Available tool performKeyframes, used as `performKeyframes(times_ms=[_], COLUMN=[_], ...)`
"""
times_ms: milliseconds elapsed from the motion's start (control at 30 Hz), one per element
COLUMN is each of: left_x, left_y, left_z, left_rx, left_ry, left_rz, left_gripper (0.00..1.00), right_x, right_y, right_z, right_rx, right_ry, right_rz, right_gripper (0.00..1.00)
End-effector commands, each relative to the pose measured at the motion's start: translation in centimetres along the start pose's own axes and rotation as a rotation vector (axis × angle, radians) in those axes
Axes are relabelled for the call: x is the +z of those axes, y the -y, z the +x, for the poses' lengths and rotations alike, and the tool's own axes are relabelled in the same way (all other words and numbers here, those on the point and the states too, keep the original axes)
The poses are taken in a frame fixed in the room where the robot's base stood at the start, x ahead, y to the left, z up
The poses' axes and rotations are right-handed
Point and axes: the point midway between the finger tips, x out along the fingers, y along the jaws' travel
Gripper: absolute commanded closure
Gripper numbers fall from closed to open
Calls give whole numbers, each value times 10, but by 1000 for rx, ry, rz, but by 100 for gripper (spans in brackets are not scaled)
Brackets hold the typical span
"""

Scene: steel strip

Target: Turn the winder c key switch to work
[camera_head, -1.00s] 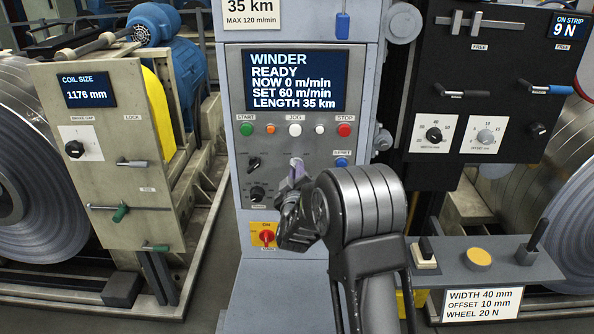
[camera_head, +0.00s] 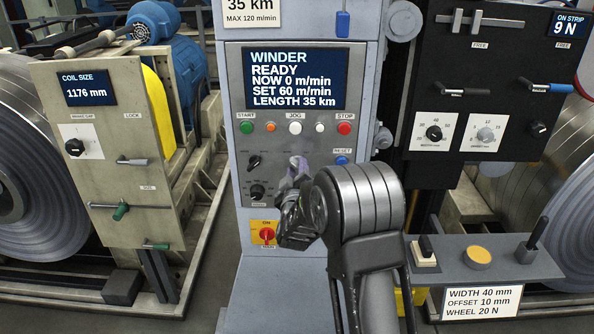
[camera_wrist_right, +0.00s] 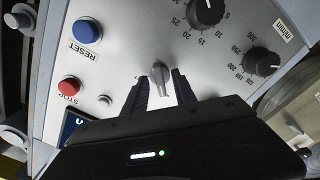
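The winder panel (camera_head: 242,190) stands upright in the middle of the head view, and its screen (camera_head: 297,80) reads WINDER READY. A small pale key switch (camera_head: 297,161) sits below the white button, partly hidden by my right gripper (camera_head: 295,184). In the right wrist view the grey key (camera_wrist_right: 159,78) stands between the two dark fingertips of my right gripper (camera_wrist_right: 159,86), with a gap visible on each side. The fingers are open around or just in front of it; the depth is hard to tell. The label of its positions is hidden. My left gripper is not in view.
Close around the key are a black selector (camera_head: 254,162), a black dial (camera_head: 257,192), the blue RESET button (camera_head: 341,161) and the red STOP button (camera_head: 344,128). A red-and-yellow switch (camera_head: 266,234) sits below. A shelf (camera_head: 500,262) with controls juts out at right.

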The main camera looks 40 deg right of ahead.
Motion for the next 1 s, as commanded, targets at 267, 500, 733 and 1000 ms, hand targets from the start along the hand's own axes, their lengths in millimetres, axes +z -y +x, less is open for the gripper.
performKeyframes(times_ms=[267,500,733,1000], left_x=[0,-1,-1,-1], left_y=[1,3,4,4], left_z=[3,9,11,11], left_rx=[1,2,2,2], left_ry=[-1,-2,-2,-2], left_rz=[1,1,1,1], left_gripper=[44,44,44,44], right_x=[0,0,0,0], right_y=[0,1,0,0], right_z=[-13,-52,-77,-78], right_rx=[0,-2,0,0], right_ry=[-1,-1,0,0], right_rz=[3,3,1,0], right_gripper=[67,67,67,67])
